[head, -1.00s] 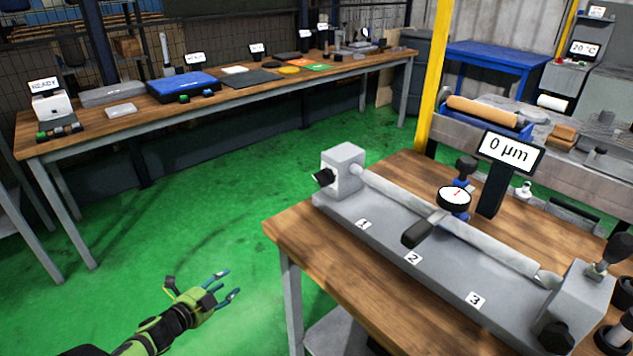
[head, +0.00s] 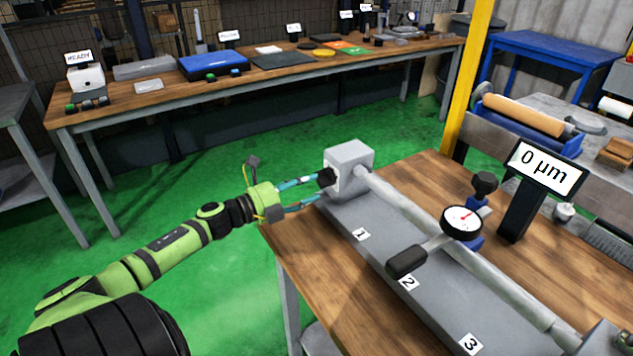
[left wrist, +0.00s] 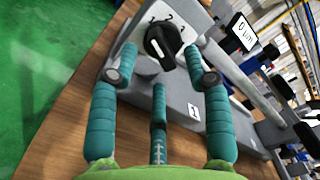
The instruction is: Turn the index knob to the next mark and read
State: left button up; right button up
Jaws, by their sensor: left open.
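The black index knob (head: 327,177) sits on the left face of the grey end block (head: 349,165) of the bench fixture. In the left wrist view the knob (left wrist: 163,43) has a pale pointer line, with number marks on the white plate around it. My left gripper (head: 318,188) is open at the knob. Its teal fingers (left wrist: 163,72) lie either side of the knob in the wrist view; contact cannot be told. The display (head: 546,168) reads 0 µm. A round dial gauge (head: 461,223) with a red needle stands over the bar. My right gripper is out of view.
The grey fixture base (head: 375,248) with labels 1, 2 and 3 lies on the wooden table (head: 290,250). A black handle (head: 406,262) sticks out near label 2. A long bench (head: 130,110) stands behind; green floor lies between.

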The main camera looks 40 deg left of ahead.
aim_at(316, 181)
pick_arm(q)
jog(key=x, duration=0.3)
grip_shut()
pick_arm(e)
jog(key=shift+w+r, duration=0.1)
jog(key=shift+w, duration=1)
pick_arm(q)
jog(key=shift+f, duration=0.1)
jog(key=m+b, duration=0.2)
jog(key=m, duration=0.2)
jog(key=m+b, duration=0.2)
jog(key=m, duration=0.2)
jog(key=shift+a+m+b, duration=0.15)
jog(key=shift+m+b, duration=0.15)
jog(key=shift+b, duration=0.05)
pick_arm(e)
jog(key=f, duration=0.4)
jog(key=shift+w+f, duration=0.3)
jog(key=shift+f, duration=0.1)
